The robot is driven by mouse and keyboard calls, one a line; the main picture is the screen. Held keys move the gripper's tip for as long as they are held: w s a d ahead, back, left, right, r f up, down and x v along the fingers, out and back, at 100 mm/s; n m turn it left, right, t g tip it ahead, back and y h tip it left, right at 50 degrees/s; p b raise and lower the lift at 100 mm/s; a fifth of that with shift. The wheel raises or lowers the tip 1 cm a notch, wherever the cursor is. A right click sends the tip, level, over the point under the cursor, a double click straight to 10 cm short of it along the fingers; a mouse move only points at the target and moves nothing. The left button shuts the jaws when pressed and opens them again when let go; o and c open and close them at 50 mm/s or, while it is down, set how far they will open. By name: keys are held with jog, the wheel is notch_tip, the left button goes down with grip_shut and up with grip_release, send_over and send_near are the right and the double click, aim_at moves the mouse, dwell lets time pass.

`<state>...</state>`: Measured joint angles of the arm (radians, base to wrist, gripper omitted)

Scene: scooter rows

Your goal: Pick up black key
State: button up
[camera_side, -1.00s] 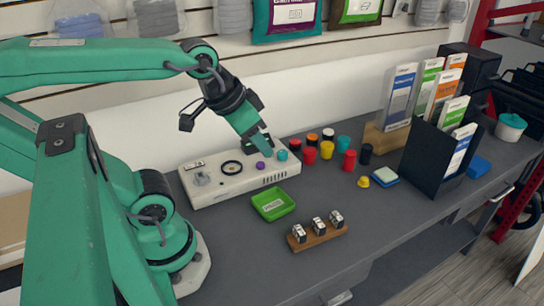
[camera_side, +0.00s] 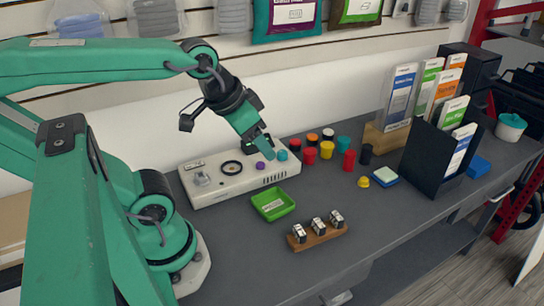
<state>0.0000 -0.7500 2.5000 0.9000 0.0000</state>
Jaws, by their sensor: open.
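My gripper (camera_side: 267,154) is open and points down over the right part of a white panel box (camera_side: 217,189). Its fingertips are close to a purple knob (camera_side: 260,165) and a teal knob (camera_side: 281,155) on the box; I cannot tell whether they touch anything. I cannot make out a clear black key. A dark piece (camera_side: 248,148) shows behind the gripper, partly hidden. A black cylinder (camera_side: 365,154) stands among coloured ones on the table. A wooden bar (camera_side: 321,238) holds three small black-and-white pieces (camera_side: 318,225).
A green tray (camera_side: 273,206) lies in front of the box. Several coloured cylinders (camera_side: 326,150) stand to its right. A sponge (camera_side: 385,177), a black brochure holder (camera_side: 433,150) and a teal-lidded pot (camera_side: 510,127) are further right. The table front is mostly clear.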

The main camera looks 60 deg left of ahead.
jog(key=shift+o, duration=0.2)
jog(key=shift+w, duration=0.1)
jog(key=g, duration=0.6)
send_over(339, 215)
jog(key=shift+m, duration=0.4)
notch_tip(339, 215, down, 14)
jog(key=shift+a+r, duration=0.1)
jog(key=shift+a, duration=0.05)
jog(key=shift+f, duration=0.3)
jog(key=shift+f, duration=0.15)
jog(key=shift+f, duration=1.2)
jog(key=shift+f, duration=0.1)
